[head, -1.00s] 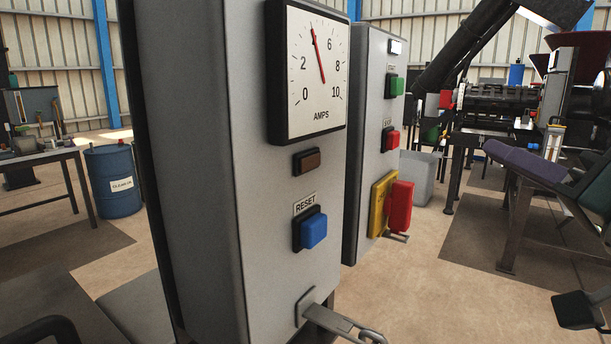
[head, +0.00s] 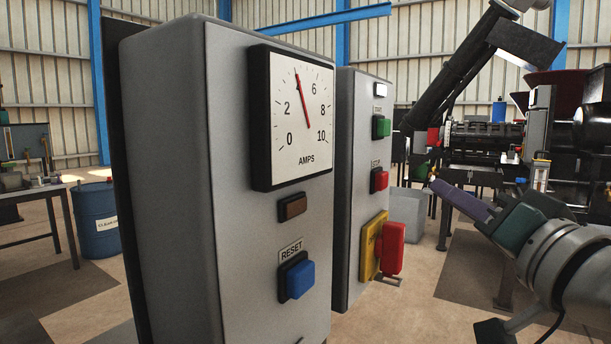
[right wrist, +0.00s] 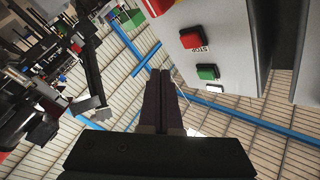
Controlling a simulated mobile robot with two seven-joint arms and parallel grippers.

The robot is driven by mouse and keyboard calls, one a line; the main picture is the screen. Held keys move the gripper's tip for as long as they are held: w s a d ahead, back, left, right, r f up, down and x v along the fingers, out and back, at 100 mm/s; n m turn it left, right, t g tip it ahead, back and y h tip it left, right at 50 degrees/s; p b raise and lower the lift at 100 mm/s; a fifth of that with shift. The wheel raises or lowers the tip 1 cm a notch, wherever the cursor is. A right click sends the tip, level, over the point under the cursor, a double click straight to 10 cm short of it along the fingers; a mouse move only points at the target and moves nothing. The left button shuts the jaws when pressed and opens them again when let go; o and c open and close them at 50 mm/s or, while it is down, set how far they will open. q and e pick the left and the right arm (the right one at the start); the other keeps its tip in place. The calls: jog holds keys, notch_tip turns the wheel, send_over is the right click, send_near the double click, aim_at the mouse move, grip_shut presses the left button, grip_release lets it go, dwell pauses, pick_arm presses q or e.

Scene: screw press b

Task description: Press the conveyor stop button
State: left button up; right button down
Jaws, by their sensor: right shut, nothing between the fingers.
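The stop button (head: 379,180) is a red push button under a STOP label on the farther grey control box (head: 348,215). It also shows in the right wrist view (right wrist: 192,39), up and right of my fingertips. My right gripper (head: 434,186) has purple fingers and comes in from the right. Its fingers are shut together and empty, seen end to end in the right wrist view (right wrist: 161,72). In the head view the fingertips appear right of the button, apart from it. My left gripper is not in view.
The green start button (head: 381,127) is above the stop button. A yellow box with a red flap (head: 392,247) juts out below it. A nearer grey box carries an amps gauge (head: 294,115) and a blue reset button (head: 297,279). Machinery (head: 470,135) stands behind.

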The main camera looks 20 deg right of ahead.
aim_at(384, 181)
jog(key=w+a, duration=0.2)
jog(key=w, duration=0.1)
jog(key=shift+w+a, duration=0.1)
jog(key=shift+a, duration=0.3)
dwell(0.7)
dwell(0.9)
jog(key=shift+w+a, duration=0.1)
jog(key=shift+w, duration=0.05)
jog(key=shift+w+a, duration=0.15)
dwell(0.3)
dwell(0.4)
